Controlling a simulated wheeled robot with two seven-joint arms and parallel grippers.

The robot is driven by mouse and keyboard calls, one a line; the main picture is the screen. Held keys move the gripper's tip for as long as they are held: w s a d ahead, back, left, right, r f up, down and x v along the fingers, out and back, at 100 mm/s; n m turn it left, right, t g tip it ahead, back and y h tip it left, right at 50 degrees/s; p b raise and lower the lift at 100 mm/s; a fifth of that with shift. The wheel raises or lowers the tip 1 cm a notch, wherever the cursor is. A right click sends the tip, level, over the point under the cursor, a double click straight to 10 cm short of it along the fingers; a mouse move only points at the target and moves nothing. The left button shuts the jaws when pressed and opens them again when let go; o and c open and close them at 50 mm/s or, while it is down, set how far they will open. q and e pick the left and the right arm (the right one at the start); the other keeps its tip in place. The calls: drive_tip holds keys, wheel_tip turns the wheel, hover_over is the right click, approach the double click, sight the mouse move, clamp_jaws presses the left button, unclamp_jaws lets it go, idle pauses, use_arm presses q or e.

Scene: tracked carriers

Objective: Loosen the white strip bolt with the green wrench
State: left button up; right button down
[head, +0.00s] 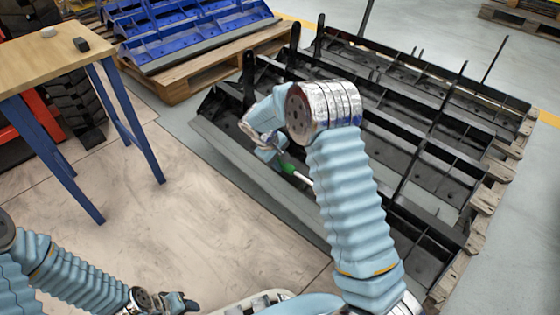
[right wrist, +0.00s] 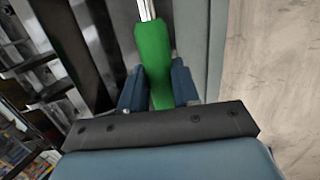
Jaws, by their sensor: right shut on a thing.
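The green wrench (head: 287,168) has a green handle and a pale metal shaft pointing down and right, partly hidden by my right arm. My right gripper (head: 274,152) is shut on its green handle, above the near edge of the black carrier frame (head: 222,137). In the right wrist view the green handle (right wrist: 154,55) sits between the two blue-grey fingers, with the metal shaft running out of the top. The wrench's far tip is out of sight there. I cannot make out the white strip bolt in either view. My left gripper (head: 182,302) is low at the bottom, away from the wrench.
A wooden table with blue legs (head: 45,62) stands at the left, with small objects on top. A blue carrier (head: 190,30) rests on a wooden pallet (head: 180,82) behind. Upright posts rise from the black frame.

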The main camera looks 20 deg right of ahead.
drive_tip(key=shift+f, duration=0.1)
idle(0.6)
drive_tip(key=shift+w+d+f, duration=0.1)
drive_tip(key=shift+d+f, duration=0.05)
drive_tip(key=shift+f, duration=0.25)
idle(0.8)
drive_tip(key=shift+d+f, duration=0.15)
drive_tip(key=shift+f, duration=0.2)
drive_tip(key=shift+r, duration=0.1)
idle(0.4)
drive_tip(key=c, duration=1.4)
unclamp_jaws()
clamp_jaws()
